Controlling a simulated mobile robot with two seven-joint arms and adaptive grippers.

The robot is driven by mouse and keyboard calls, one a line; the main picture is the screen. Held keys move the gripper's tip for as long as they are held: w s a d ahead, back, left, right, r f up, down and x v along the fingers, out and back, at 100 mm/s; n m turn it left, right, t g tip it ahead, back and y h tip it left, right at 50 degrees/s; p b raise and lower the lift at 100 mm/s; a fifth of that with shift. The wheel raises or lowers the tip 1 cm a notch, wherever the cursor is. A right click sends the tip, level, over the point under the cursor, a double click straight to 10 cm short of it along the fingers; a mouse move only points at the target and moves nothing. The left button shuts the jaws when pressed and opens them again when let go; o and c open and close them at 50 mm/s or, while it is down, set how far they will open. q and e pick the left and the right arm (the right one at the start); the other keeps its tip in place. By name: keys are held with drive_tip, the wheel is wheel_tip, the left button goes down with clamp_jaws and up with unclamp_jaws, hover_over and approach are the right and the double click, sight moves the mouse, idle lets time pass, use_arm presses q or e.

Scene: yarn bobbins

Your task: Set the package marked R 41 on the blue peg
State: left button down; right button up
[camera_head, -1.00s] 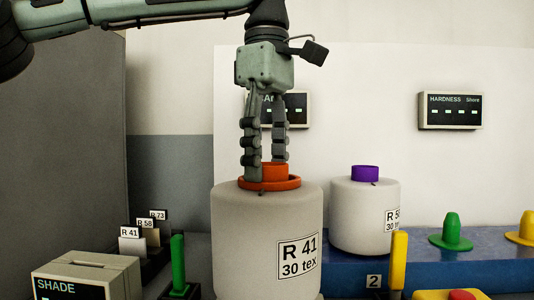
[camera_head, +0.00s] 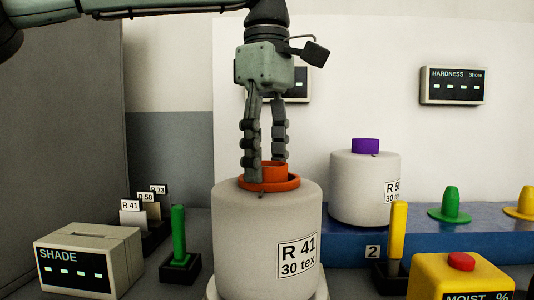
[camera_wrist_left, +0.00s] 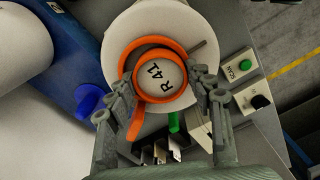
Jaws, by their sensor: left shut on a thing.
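The package marked R 41 (camera_head: 245,235) is a wide white bobbin with an orange core and collar on top. It stands upright at the front centre of the head view. My left gripper (camera_head: 265,172) points down and is shut on its orange core. In the left wrist view the fingers flank the orange rings (camera_wrist_left: 160,75), with an R 41 label inside. The blue peg (camera_wrist_left: 90,102) shows in the left wrist view at the edge of the blue bench, left of the package and partly behind a finger. I do not see it in the head view. My right gripper is out of view.
A white package with a purple core (camera_head: 365,185) stands on the blue bench (camera_head: 345,248), behind right. Green (camera_head: 450,207) and yellow (camera_head: 525,203) pegs are further right. A SHADE box (camera_head: 90,262), green upright (camera_head: 179,235), yellow upright (camera_head: 397,230) and yellow moisture box (camera_head: 455,275) stand nearby.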

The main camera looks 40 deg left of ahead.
use_arm(q)
drive_tip(key=shift+f, duration=0.25)
idle(0.7)
drive_tip(key=c, duration=0.6)
unclamp_jaws()
drive_tip(key=shift+c, duration=0.2)
drive_tip(key=shift+o, duration=0.5)
drive_tip(key=shift+f, duration=0.1)
wheel_tip(320, 180, up, 8)
drive_tip(key=shift+f, duration=0.15)
